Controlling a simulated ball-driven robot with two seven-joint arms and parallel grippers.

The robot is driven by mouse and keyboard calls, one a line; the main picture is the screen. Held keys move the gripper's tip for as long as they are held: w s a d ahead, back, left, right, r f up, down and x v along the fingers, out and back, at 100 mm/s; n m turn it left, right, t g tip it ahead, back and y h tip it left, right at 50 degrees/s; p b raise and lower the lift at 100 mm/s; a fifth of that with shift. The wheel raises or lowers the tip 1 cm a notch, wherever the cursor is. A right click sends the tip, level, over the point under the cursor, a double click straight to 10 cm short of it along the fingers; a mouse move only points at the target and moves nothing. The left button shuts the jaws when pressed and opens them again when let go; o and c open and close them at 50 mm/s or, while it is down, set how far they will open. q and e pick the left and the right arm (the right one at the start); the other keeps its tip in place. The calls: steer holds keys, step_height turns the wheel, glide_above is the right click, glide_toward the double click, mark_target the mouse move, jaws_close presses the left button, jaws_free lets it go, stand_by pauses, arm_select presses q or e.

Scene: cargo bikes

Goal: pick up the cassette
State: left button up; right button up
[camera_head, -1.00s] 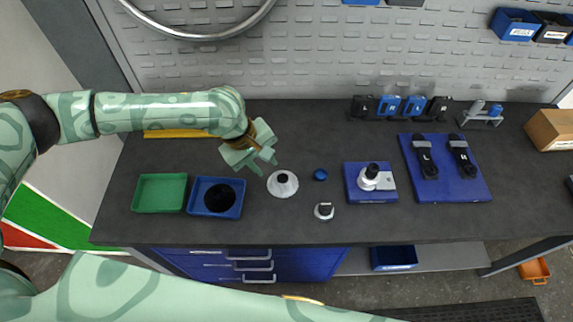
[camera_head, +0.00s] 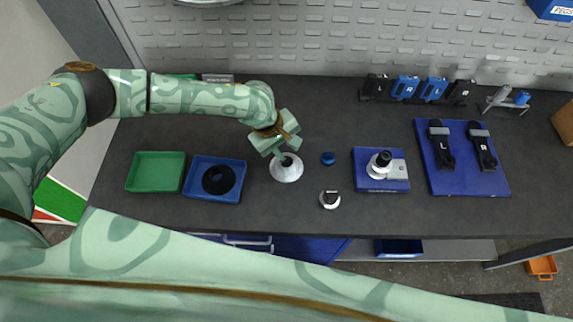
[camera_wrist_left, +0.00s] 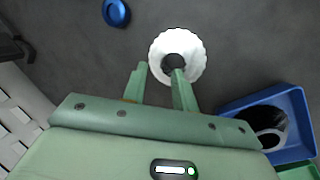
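The cassette (camera_head: 287,174) looks like a pale silver, toothed cone with a dark centre, standing on the dark bench. In the left wrist view the cassette (camera_wrist_left: 160,47) lies just ahead of the fingertips, and one finger overlaps its lower edge. My left gripper (camera_head: 284,156) is at the cassette's far side in the head view, partly covering its top. The left wrist view shows my left gripper (camera_wrist_left: 160,69) open, with nothing held between its fingers. Whether a finger touches the cassette I cannot tell. My right gripper is out of view.
A green tray (camera_head: 130,178) and a blue tray (camera_head: 213,199) with a black ring stand left. A blue cap (camera_head: 328,158) and a small white-and-black part (camera_head: 329,199) are right of the cassette. A blue block (camera_head: 400,184) and a blue board (camera_head: 463,185) stand farther right.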

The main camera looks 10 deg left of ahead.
mark_target(293, 157)
arm_select(q)
steer(key=b+x, duration=0.1)
steer(key=x, duration=0.3)
steer(key=shift+w+d+f+b, duration=0.15)
steer(key=shift+w+f+b, duration=0.05)
steer(key=shift+f+b, duration=0.1)
steer(key=shift+r, duration=0.15)
jaws_close()
